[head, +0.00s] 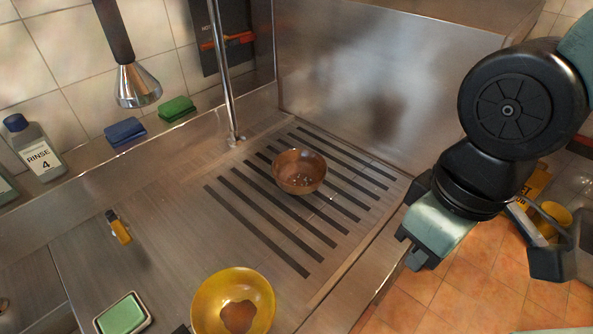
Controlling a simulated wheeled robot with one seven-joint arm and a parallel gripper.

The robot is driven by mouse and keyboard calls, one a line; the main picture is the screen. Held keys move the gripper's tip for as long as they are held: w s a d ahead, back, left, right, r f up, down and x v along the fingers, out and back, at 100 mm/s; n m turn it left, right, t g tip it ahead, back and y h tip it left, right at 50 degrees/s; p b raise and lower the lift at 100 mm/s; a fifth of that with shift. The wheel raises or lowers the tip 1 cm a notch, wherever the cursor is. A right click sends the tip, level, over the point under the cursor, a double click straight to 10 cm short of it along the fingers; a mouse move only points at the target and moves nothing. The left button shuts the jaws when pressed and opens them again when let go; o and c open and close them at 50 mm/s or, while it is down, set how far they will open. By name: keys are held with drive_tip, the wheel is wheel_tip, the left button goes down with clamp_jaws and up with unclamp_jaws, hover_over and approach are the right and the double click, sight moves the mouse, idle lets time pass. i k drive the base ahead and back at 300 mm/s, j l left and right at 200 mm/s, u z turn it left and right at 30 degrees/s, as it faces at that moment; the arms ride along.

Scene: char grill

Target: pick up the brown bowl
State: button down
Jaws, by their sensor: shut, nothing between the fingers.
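The brown bowl (299,172) stands upright on the dark slatted strips of the steel counter, near the middle of the head view. It looks reddish-brown and open at the top, with nothing clear to see inside. My gripper (412,248) is at the right, past the counter's front edge and well apart from the bowl. It looks shut and empty, and its fingertips are small and partly hidden by its pale green body.
A yellow bowl (208,299) with something brown in it stands at the front. A green sponge dish (122,315), a yellow-handled tool (119,229), a rinse bottle (34,146) and a hanging sprayer (137,85) are left. A vertical pipe (224,75) rises behind the brown bowl.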

sight(296, 172)
drive_tip(key=l+u, duration=0.35)
drive_tip(key=k+l+u, duration=0.15)
drive_tip(key=l+u, duration=0.2)
drive_tip(key=k+l+u, duration=0.15)
drive_tip(key=l+u, duration=0.2)
